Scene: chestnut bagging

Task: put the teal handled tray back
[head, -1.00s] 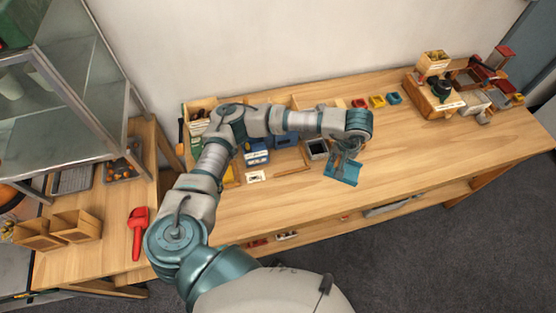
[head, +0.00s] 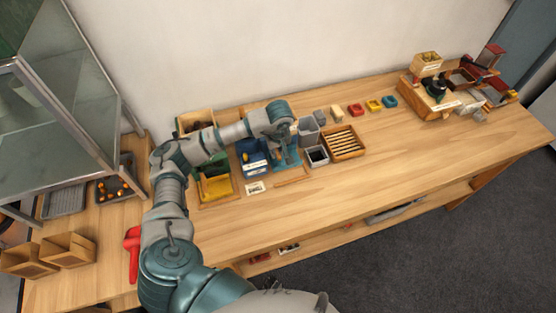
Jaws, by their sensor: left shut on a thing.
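My left arm reaches over the back of the wooden table. Its left gripper (head: 283,142) points down and is shut on the teal handled tray (head: 289,160). The tray is in the row of bins, between a blue bin (head: 252,157) on its left and small grey containers on its right. My forearm and wrist hide part of the tray and the fingers. I cannot tell whether the tray touches the table. My right gripper is not in view.
A yellow bin (head: 215,188) stands left of the blue one. A dark-mouthed grey box (head: 317,156) and a slatted wooden tray (head: 343,142) are to the right. Small red, yellow and teal pieces lie behind. The table's front middle is clear.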

